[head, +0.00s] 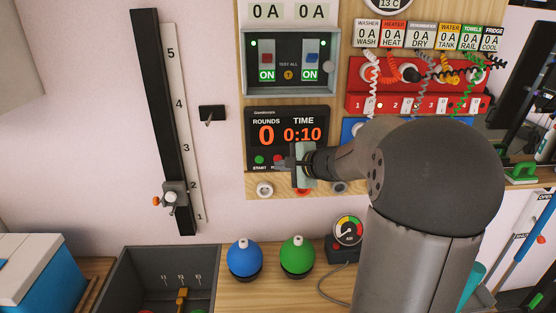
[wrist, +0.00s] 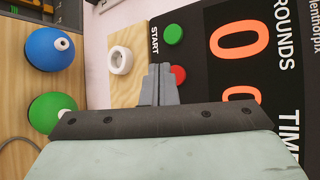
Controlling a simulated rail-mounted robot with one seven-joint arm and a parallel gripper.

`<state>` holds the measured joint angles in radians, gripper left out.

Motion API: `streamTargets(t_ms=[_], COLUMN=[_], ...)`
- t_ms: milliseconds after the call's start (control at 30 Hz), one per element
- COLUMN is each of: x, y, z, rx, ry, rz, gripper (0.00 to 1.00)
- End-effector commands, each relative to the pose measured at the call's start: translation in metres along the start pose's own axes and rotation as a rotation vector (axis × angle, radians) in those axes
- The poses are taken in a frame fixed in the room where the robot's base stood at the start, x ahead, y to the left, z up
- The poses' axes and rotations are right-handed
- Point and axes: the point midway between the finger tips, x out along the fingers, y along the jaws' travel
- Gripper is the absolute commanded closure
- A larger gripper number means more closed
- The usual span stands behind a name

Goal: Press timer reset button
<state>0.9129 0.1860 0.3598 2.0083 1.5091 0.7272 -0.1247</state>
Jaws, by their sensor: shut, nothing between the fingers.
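The timer panel (head: 260,117) is black and mounted on the wooden board. It reads ROUNDS 0 and TIME 0:10. A green button (head: 259,160) labelled START sits at its lower left; it also shows in the wrist view (wrist: 173,34). A red button (head: 277,160) is right beside it, its label mostly hidden by my gripper. In the wrist view the red button (wrist: 179,74) is partly covered by my fingertips (wrist: 159,78). My gripper (head: 287,163) is shut and empty, in front of the panel's lower edge. I cannot tell whether it touches the red button.
A white round socket (wrist: 120,60) sits just below the panel. A blue ball-shaped object (head: 244,259) and a green one (head: 297,257) stand on the counter beneath, near a gauge (head: 348,231). A red panel (head: 400,99) with cables is at the right.

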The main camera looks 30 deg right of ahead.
Motion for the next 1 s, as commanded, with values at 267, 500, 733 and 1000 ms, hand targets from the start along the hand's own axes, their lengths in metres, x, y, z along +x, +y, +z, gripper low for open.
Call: streamTargets(t_ms=[267, 500, 733, 1000], x=[0.0008, 0.0062, 0.0060, 0.0070], y=[-0.0001, -0.0038, -0.0044, -0.0049], z=[-0.0005, -0.0040, -0.0042, -0.0050], rx=[0.000, -0.001, 0.000, 0.000], ry=[0.000, -0.001, 0.000, 0.000], rz=[0.000, -0.001, 0.000, 0.000], gripper=[1.00, 1.00, 1.00, 1.00])
